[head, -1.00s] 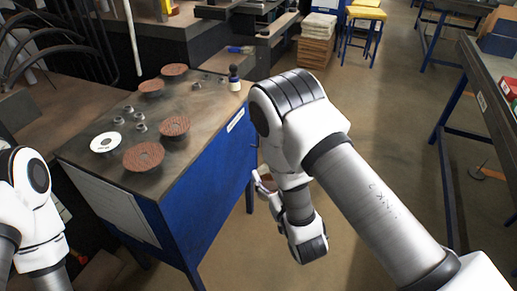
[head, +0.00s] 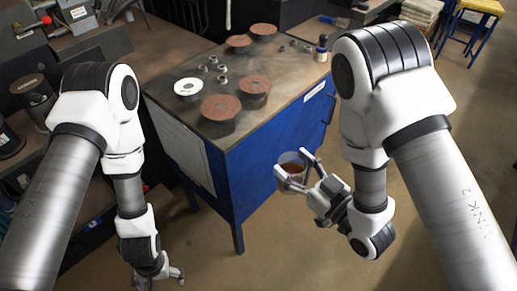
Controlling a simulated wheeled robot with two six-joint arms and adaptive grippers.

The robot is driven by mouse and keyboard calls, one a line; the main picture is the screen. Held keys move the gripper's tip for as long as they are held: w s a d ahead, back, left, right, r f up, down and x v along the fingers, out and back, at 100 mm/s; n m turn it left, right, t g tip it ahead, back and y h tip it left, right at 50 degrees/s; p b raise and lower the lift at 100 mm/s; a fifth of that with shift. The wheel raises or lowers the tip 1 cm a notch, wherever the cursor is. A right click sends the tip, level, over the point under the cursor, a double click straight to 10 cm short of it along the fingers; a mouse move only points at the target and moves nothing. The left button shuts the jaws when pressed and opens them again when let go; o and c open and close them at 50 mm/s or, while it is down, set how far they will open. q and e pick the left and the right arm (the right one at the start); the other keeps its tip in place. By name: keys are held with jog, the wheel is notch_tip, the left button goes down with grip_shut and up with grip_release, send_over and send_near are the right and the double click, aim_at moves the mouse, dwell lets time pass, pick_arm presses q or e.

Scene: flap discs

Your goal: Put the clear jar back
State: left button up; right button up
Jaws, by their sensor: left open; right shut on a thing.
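The clear jar (head: 291,158) has something reddish-brown inside. My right gripper (head: 293,172) is shut on it, with a finger on either side. The jar is in the air in front of the blue bench's right side, below the level of the bench top, and looks roughly upright. Its lower part is partly hidden by the gripper. My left gripper (head: 168,281) hangs low at the bottom edge of the view, open and empty, well away from the jar.
The blue bench (head: 255,165) has a dark top with several brown flap discs (head: 220,107), a white-faced disc (head: 188,87), small metal nuts (head: 212,68) and a dark-topped bottle (head: 322,45) at its far right corner. Open floor lies right of the bench.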

aim_at(294, 175)
pick_arm(q)
jog(key=w+d+r+n+g+h, duration=0.3)
jog(key=w+d+r+n+h, duration=0.3)
jog(key=w+d+r+n, duration=0.6)
jog(key=w+d+r+h, duration=0.7)
jog(key=w+d+r, duration=0.45)
jog(key=r, duration=0.35)
jog(key=x, duration=1.1)
jog(key=shift+d+f, duration=0.15)
jog(key=shift+d, duration=0.05)
jog(key=c, duration=1.4)
jog(key=shift+w+h, duration=0.1)
jog(key=shift+h, duration=0.2)
jog(key=shift+c, duration=1.1)
pick_arm(e)
jog(key=o, duration=1.3)
jog(key=shift+o, duration=0.3)
